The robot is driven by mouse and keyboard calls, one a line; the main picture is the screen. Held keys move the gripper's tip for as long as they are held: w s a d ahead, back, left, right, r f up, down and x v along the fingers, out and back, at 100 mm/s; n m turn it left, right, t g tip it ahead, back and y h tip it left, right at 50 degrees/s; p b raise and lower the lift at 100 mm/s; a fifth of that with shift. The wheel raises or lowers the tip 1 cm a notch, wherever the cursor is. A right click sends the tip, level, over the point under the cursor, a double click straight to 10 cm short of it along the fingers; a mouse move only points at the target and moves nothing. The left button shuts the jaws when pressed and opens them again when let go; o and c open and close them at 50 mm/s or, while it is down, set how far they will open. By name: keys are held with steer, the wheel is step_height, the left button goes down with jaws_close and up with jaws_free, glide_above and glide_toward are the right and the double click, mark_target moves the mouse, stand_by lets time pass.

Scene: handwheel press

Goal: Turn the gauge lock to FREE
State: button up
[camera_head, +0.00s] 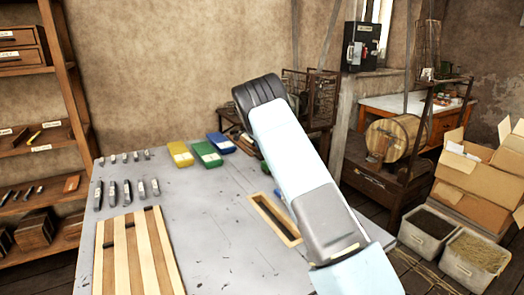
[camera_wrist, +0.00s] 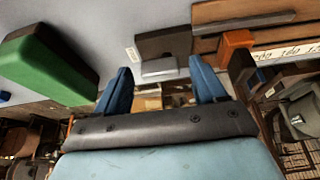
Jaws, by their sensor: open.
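My gripper (camera_wrist: 160,68) shows in the wrist view with its two blue fingers apart and nothing between them. Ahead of the fingers is a dark brown block (camera_wrist: 165,42) with a flat grey piece (camera_wrist: 160,67) at its lower edge. To the right stand an orange block (camera_wrist: 235,42) and a pale scale with numbers (camera_wrist: 287,52). I cannot tell for certain which part is the gauge lock, and no FREE marking is readable. In the head view my arm hides the gripper's fingers and the place they face.
A green box (camera_wrist: 45,62) is close at the left in the wrist view. In the head view, yellow (camera_head: 180,154), green (camera_head: 207,153) and blue (camera_head: 221,143) boxes stand on the grey table (camera_head: 215,215). A slatted wooden board (camera_head: 137,255) lies at the front left. The table's middle is clear.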

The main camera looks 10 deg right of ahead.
steer(key=v, duration=1.3)
steer(key=shift+r, duration=0.3)
steer(key=shift+a, duration=0.1)
steer(key=s+d+r+n+t+y, duration=0.1)
steer(key=s+d+r+n, duration=0.15)
steer(key=s+r, duration=0.5)
steer(key=s+d+r+n+y, duration=0.2)
steer(key=s+d+r, duration=0.15)
steer(key=s, duration=0.75)
steer(key=s+d+r+n+t+y, duration=0.1)
steer(key=s+d+r+n, duration=0.15)
steer(key=s+r, duration=0.5)
steer(key=s+f+n, duration=0.2)
steer(key=s+f, duration=0.1)
steer(key=s, duration=0.8)
steer(key=s+a+f+n+t, duration=0.1)
steer(key=s+f+n, duration=0.1)
steer(key=s, duration=1)
steer(key=s+a+f+n+t, duration=0.1)
steer(key=s+f+n, duration=0.2)
steer(key=s, duration=0.8)
steer(key=shift+s+f+n, duration=0.2)
steer(key=shift+f+n, duration=0.1)
steer(key=shift+f, duration=0.05)
